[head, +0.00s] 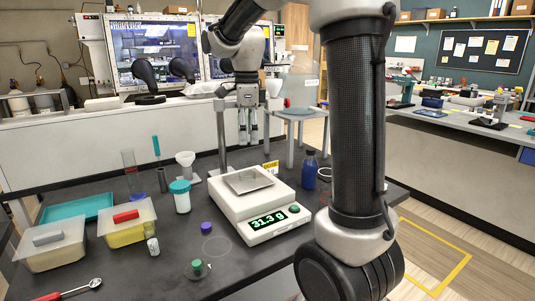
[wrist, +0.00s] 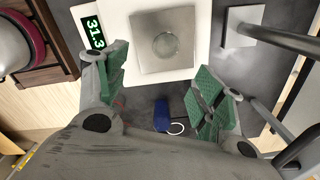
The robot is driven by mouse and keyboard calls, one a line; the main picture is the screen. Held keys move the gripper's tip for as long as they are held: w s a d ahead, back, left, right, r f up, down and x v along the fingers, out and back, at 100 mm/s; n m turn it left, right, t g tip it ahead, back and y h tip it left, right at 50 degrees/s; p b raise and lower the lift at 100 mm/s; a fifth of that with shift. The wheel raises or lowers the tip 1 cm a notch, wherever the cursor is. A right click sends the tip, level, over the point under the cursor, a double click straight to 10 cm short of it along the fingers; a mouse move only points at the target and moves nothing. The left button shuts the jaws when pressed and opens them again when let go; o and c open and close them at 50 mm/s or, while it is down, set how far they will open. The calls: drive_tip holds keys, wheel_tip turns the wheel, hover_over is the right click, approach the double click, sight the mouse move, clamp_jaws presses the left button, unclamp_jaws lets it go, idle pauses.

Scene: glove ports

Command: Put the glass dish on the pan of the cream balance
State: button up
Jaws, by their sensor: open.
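The cream balance (head: 262,212) stands on the dark bench, and its display reads 31.3 g. Its square metal pan (head: 240,189) also shows in the wrist view (wrist: 145,62). A small clear round shape, which looks like the glass dish (wrist: 166,43), rests near the middle of the pan; in the head view it is faint. My gripper (head: 248,141) hangs above the pan, pointing down, apart from the dish. In the wrist view my gripper's green pads (wrist: 162,80) are wide apart with nothing between them.
A white-and-teal jar (head: 181,198), a funnel on a stand (head: 187,165) and a blue bottle (head: 308,170) stand around the balance. Lidded tubs (head: 127,224) are at left. A purple cap (head: 206,228) and a green-topped item (head: 197,267) are in front. A post rises behind the balance.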

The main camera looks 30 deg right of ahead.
drive_tip(key=s+f+n+t, duration=0.1)
drive_tip(key=s+n+t, duration=0.3)
drive_tip(key=s+n, duration=1.9)
drive_tip(key=shift+d+f, duration=0.35)
drive_tip(key=shift+f, duration=0.05)
